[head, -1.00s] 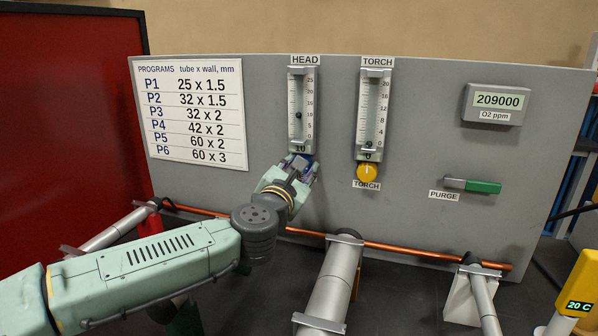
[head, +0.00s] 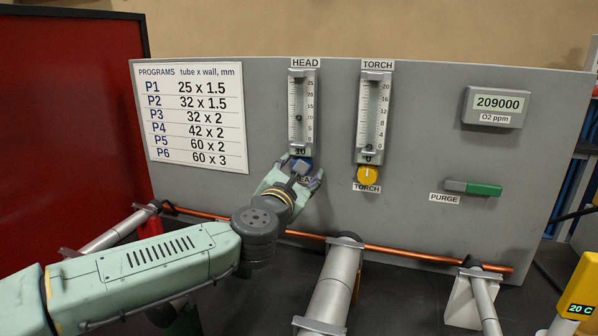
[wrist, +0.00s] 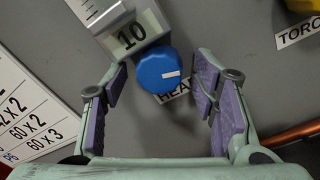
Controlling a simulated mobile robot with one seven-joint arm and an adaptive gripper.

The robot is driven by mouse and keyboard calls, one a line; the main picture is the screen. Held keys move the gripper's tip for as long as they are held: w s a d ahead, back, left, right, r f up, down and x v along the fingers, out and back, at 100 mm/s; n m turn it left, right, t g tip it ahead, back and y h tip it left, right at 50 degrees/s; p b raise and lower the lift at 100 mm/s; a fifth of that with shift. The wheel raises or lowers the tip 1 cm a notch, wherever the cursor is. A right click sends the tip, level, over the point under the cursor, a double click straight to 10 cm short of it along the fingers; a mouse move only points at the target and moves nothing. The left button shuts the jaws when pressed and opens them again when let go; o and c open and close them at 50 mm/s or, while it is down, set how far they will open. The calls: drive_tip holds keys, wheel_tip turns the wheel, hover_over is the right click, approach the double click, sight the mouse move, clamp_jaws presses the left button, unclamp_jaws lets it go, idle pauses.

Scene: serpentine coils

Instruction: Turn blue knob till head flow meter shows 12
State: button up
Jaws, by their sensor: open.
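The head flow meter (head: 301,112) is a clear upright tube with a scale on the grey panel. Its dark float sits close to the 10 mark, and its number plate (wrist: 131,36) reads 10 in the wrist view. The blue knob (wrist: 158,73) is directly below that plate, with a white mark on its face. My gripper (wrist: 160,79) is open, with one purple-padded finger on each side of the knob. Gaps show between the pads and the knob.
The torch flow meter (head: 373,117) with its yellow knob (head: 367,175) is close on the right, its plate reading 0. A green purge handle (head: 483,190) is further right. A copper tube (head: 400,248) runs along below. The programs chart (head: 196,115) is at the left.

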drive_tip(key=v, duration=1.2)
